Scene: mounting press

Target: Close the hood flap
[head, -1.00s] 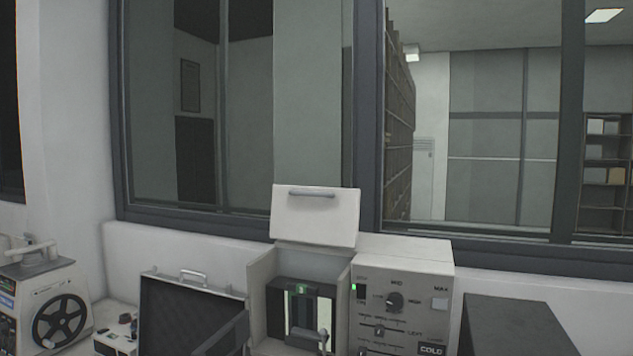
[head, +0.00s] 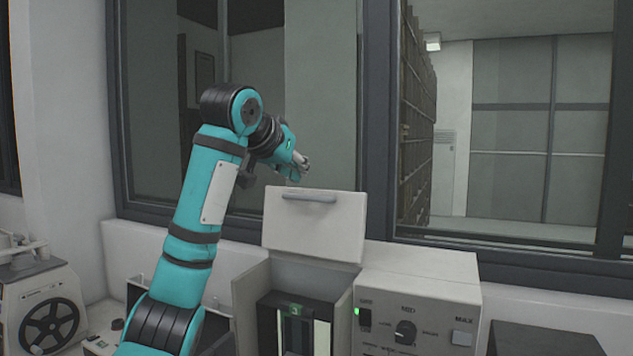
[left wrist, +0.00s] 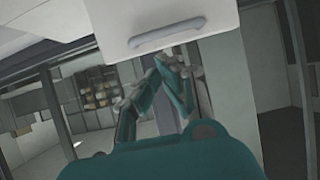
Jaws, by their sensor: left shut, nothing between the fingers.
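The hood flap (head: 315,225) is a white panel with a grey bar handle (head: 309,198). It stands raised, tilted up above the open bay of the mounting press (head: 418,290). My left gripper (head: 301,168) is shut and empty, just above and behind the flap's top edge in the head view. In the left wrist view the flap (left wrist: 130,20) and its handle (left wrist: 167,37) lie beyond the shut fingertips (left wrist: 165,62). I cannot tell whether the fingers touch the flap. My right gripper is not in view.
Under the flap is the open bay with dark inner parts and a green light (head: 296,310). A reel machine (head: 50,305) stands at the left. A dark box (head: 540,340) is at the right. The window (head: 330,100) is close behind the press.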

